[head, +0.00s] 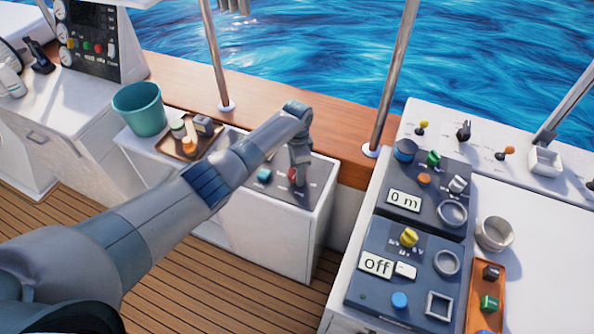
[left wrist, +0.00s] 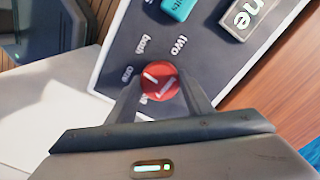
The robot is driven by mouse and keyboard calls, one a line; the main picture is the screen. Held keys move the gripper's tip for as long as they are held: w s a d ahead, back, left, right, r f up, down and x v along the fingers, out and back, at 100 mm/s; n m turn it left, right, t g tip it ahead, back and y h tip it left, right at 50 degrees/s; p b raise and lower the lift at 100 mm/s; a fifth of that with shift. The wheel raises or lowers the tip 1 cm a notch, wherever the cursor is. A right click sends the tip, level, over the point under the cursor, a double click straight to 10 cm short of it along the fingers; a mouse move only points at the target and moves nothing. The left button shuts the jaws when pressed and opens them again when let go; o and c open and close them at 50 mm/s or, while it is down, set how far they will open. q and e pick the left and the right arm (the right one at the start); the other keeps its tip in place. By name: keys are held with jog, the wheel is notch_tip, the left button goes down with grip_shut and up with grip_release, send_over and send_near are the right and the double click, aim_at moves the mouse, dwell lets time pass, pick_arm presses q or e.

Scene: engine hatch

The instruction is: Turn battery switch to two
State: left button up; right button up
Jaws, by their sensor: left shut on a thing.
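The battery switch is a round red knob (left wrist: 158,82) with white marks on top, set in a dark panel (left wrist: 110,75). Labels reading "one", "both" and "two" lie around it; another label beside it is partly hidden. I cannot tell surely which label the marks point to. My left gripper (left wrist: 160,95) is shut on the knob, one finger on each side. In the head view my left gripper (head: 298,172) points down at the panel (head: 317,184), and the knob (head: 292,178) shows partly behind the fingers. My right gripper is not in view.
A teal switch (head: 264,176) sits left of the knob. A teal bucket (head: 139,108) and a brown tray (head: 165,149) of small items stand further left.

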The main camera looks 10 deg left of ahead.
pick_arm(q)
jog(key=m, duration=0.4)
jog(key=shift+w+m+b, duration=0.1)
jog(key=shift+m+b, duration=0.2)
jog(key=shift+b, duration=0.1)
jog(key=m+b, duration=0.1)
jog(key=m, duration=0.2)
jog(key=shift+m, duration=0.4)
jog(key=m+b, duration=0.1)
jog(key=m, duration=0.3)
jog(key=m+b, duration=0.1)
jog(key=m, duration=0.3)
jog(key=shift+m+b, duration=0.3)
jog(key=shift+b, duration=0.1)
jog(key=shift+r, duration=0.1)
jog(key=o, duration=1)
jog(key=shift+o, duration=0.2)
jog(key=shift+r, duration=0.1)
